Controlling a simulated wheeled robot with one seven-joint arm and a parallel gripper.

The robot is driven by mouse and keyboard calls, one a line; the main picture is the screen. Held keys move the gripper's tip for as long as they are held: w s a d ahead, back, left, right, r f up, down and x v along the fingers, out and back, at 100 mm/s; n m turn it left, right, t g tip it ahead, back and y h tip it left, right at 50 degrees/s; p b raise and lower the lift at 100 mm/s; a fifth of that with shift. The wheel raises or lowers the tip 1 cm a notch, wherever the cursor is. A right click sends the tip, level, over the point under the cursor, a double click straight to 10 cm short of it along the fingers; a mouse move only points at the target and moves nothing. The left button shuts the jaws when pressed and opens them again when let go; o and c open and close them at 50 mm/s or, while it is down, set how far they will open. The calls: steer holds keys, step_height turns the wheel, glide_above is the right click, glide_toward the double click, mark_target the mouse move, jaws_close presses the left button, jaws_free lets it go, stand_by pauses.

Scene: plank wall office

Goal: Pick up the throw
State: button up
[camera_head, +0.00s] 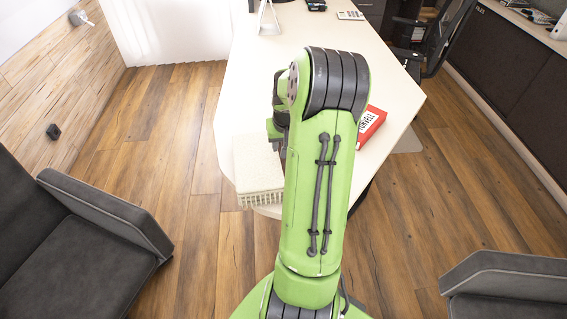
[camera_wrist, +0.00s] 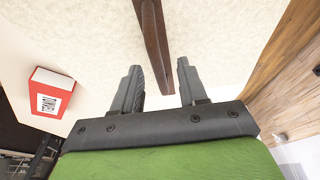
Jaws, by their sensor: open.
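The throw (camera_head: 258,170) is a folded cream cloth with a fringed front edge. It lies at the near left edge of the white table in the head view, its right side hidden by my arm. In the wrist view a cream, textured surface that looks like the throw (camera_wrist: 75,30) fills the top. My gripper (camera_wrist: 160,68) is open above it, with nothing seen held between the fingers. The gap between them and the cloth cannot be told.
A red box (camera_head: 371,126), also in the wrist view (camera_wrist: 52,93), lies on the white table (camera_head: 235,80). A dark brown bar (camera_wrist: 155,30) shows just beyond my fingertips. Grey armchairs (camera_head: 90,235) stand at both sides. Wooden floor is free left of the table.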

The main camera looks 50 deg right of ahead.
jaws_close()
stand_by(1.3)
